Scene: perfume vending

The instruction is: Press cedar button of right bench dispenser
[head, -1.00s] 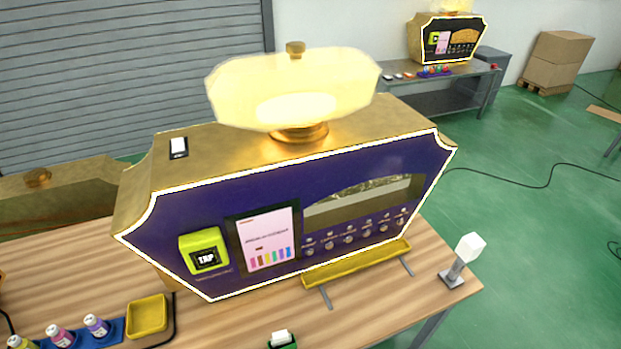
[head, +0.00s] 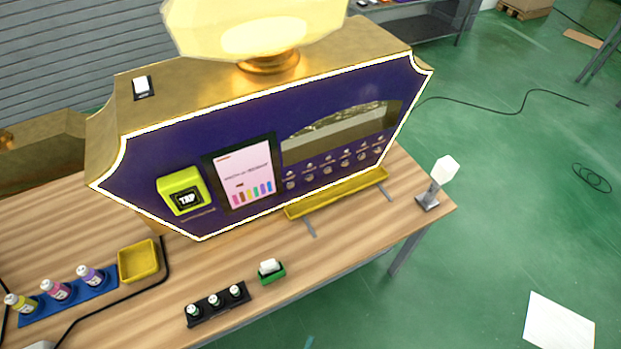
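The near dispenser (head: 240,140) is a gold-cased perfume machine with a dark purple front and a lit white outline. It stands on a wooden bench (head: 330,260). A row of several small round buttons (head: 335,168) runs along the right part of its front, under a curved display window. The labels are too small to read, so I cannot tell which is cedar. A yellow tray ledge (head: 335,193) sits below the buttons. My gripper is not in view.
A yellow-green TAP reader (head: 183,192) and a screen (head: 245,175) are on the left front. Small bottles (head: 57,290), a yellow dish (head: 138,261), a black bottle rack (head: 217,304), a green holder (head: 270,270) and a white-topped lamp (head: 440,180) stand on the bench.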

